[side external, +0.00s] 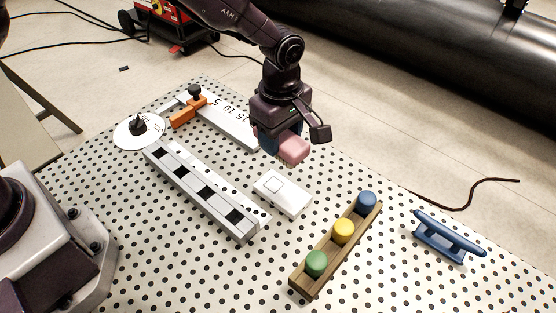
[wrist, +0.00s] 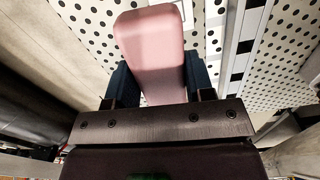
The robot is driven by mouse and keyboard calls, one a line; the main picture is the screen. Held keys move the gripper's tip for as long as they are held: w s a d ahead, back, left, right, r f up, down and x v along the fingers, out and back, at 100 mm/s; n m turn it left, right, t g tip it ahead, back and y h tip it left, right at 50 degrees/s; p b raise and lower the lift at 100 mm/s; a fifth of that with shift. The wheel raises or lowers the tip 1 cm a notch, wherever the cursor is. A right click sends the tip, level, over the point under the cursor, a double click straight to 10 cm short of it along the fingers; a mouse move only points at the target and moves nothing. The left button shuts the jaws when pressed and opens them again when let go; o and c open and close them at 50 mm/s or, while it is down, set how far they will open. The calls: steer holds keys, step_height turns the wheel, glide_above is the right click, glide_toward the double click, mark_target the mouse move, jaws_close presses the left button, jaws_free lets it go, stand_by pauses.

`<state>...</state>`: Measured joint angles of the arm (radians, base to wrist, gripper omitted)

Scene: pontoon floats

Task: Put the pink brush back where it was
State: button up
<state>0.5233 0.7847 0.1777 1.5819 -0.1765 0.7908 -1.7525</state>
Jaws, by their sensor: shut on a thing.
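The pink brush (side external: 293,149) is a small pink block in the side view, held in my gripper (side external: 280,140) above the perforated table. My gripper is shut on it. In the wrist view the pink brush (wrist: 150,48) sticks out between the two dark fingers of my gripper (wrist: 158,82). The brush's underside and any bristles are hidden. A white block with a square outline (side external: 283,192) lies on the table below and in front of the gripper, apart from the brush.
A grey rail with black squares (side external: 207,192) lies left of the white block. A wooden rack (side external: 336,250) holds green, yellow and blue pegs. A blue cleat (side external: 449,237) is at right. A ruler with an orange slider (side external: 188,111) and a white disc (side external: 139,131) lie at the back left.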

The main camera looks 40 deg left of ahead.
steer(key=shift+s+a+r, duration=0.1)
steer(key=shift+a+r, duration=0.1)
steer(key=shift+r, duration=0.35)
steer(key=shift+s+a+r, duration=0.1)
steer(key=shift+a+r, duration=0.05)
steer(key=shift+r, duration=0.4)
steer(key=s+a+r+m, duration=0.1)
steer(key=s+a+m, duration=0.2)
steer(key=s, duration=0.1)
steer(key=shift+m, duration=0.3)
steer(key=w+d+f, duration=0.1)
steer(key=w+f, duration=0.2)
steer(key=w, duration=0.1)
steer(key=w+d+f, duration=0.2)
steer(key=w+f, duration=0.1)
steer(key=w, duration=0.1)
steer(key=w+d+f, duration=0.1)
steer(key=w+f, duration=0.2)
steer(key=w, duration=0.1)
steer(key=shift+w+d+f, duration=0.1)
steer(key=shift+w+d, duration=0.2)
steer(key=shift+w, duration=0.05)
steer(key=shift+w+d+f, duration=0.1)
steer(key=shift+w+f, duration=0.2)
steer(key=shift+f, duration=1.6)
steer(key=shift+f, duration=0.1)
steer(key=o, duration=0.9)
